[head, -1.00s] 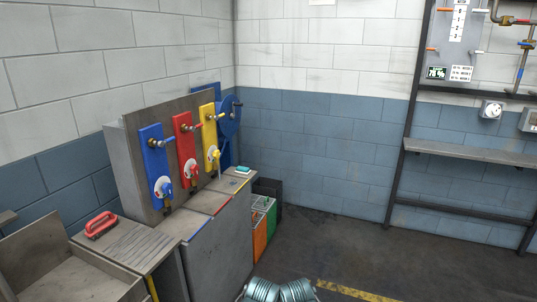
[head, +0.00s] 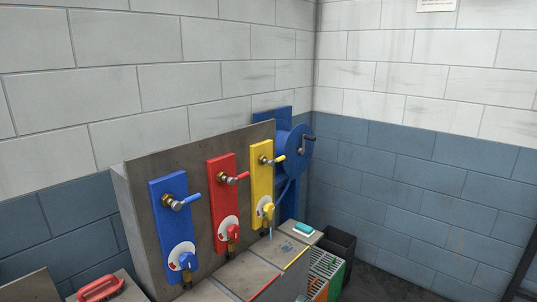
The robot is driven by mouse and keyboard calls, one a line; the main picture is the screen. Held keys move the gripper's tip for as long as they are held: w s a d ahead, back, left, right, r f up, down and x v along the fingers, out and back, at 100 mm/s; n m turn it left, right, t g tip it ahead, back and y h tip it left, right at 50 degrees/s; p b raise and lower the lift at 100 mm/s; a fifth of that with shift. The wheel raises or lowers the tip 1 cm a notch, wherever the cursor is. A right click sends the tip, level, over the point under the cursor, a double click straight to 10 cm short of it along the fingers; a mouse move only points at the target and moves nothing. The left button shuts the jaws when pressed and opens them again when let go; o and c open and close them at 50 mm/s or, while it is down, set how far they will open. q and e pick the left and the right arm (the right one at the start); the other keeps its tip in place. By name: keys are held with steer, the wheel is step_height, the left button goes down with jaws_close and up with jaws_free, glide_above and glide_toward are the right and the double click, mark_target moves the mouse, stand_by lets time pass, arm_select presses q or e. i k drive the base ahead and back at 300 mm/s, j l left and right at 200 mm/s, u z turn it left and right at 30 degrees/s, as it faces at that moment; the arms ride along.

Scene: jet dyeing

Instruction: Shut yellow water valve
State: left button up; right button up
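The yellow panel (head: 262,181) stands at the right end of a row of three on a grey backboard. A valve with a yellow-tipped lever (head: 277,160) sits near its top, the lever pointing out to the right. Lower down is a white dial with a yellow knob (head: 267,210) and a tap below it. A thin pale blue streak (head: 270,232) shows under that tap and looks like running water. Neither of my grippers is in view.
The red panel (head: 222,190) and blue panel (head: 170,215) carry similar levers and knobs. A blue wheel with a crank (head: 293,150) is behind, at the right. A teal block (head: 303,229) and a red-handled item (head: 100,289) lie on the worktops. Bins (head: 325,265) stand beyond.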

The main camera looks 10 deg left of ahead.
mark_target(271, 162)
steer(key=i+l+u, duration=0.15)
steer(key=i+u, duration=0.15)
steer(key=i, duration=0.15)
steer(key=i+l+u, duration=0.3)
steer(key=i, duration=0.15)
